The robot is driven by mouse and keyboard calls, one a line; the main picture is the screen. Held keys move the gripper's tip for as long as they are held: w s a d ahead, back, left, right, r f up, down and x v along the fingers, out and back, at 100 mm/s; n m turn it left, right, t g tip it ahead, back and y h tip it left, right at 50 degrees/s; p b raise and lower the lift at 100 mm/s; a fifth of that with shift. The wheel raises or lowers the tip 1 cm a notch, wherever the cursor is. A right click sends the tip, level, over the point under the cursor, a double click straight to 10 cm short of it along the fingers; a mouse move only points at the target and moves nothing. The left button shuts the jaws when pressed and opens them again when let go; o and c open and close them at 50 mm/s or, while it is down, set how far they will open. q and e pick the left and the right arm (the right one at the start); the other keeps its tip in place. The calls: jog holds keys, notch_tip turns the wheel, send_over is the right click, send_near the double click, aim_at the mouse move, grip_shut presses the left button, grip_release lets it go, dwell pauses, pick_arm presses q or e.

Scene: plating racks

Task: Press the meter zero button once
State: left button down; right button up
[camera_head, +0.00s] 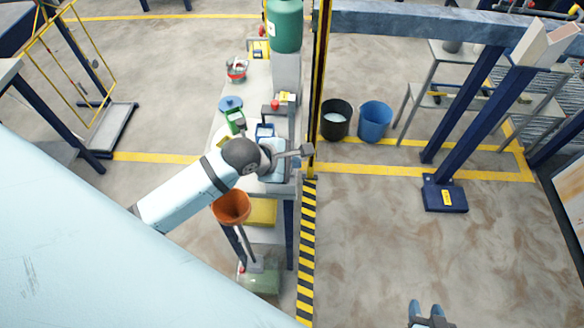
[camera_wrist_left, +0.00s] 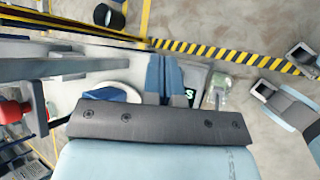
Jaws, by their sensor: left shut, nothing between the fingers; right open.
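My left gripper (camera_head: 305,150) is shut and empty, held over the near end of the narrow bench (camera_head: 257,85). In the left wrist view the blue fingers of my left gripper (camera_wrist_left: 164,80) are together. Just right of them is a dark device with green lit digits (camera_wrist_left: 190,94), probably the meter; the fingers and gripper body partly cover it. I cannot make out a zero button, nor whether the fingertips touch anything. My right gripper (camera_head: 427,314) is open and empty at the bottom edge of the head view, over bare floor.
A yellow-and-black post (camera_head: 319,80) stands just right of the bench. A green pot (camera_head: 236,121) and a red-and-grey item (camera_head: 237,70) are on the bench. Black (camera_head: 336,119) and blue (camera_head: 375,121) buckets stand right.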

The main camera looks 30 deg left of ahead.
pick_arm(q)
jog(key=shift+f, duration=0.35)
jog(key=shift+f+p, duration=0.3)
jog(key=shift+p, duration=0.05)
dwell(0.4)
jog(key=shift+f, duration=0.25)
dwell(0.3)
jog(key=shift+r, duration=0.1)
jog(key=shift+r+p, duration=0.85)
jog(key=shift+p, duration=0.65)
jog(key=shift+r, duration=0.1)
